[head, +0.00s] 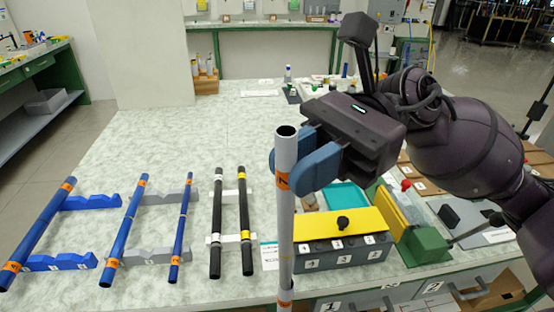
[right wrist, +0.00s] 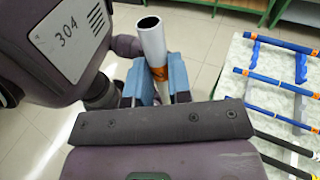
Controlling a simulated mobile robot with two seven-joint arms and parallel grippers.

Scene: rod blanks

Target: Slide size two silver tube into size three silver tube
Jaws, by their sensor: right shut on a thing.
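My right gripper (head: 302,162) is shut on a silver tube (head: 286,225), which stands upright in its blue fingers. The tube's open, dark upper end rises above the fingers. My left gripper is not in view.
Blue tubes (head: 128,230) with orange bands lie across blue and grey rests at left. Two black tubes (head: 245,225) lie on white rests. A grey numbered box (head: 312,256) with a yellow top and a green fixture (head: 428,246) stand at right. The table's far left (head: 150,140) is clear.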

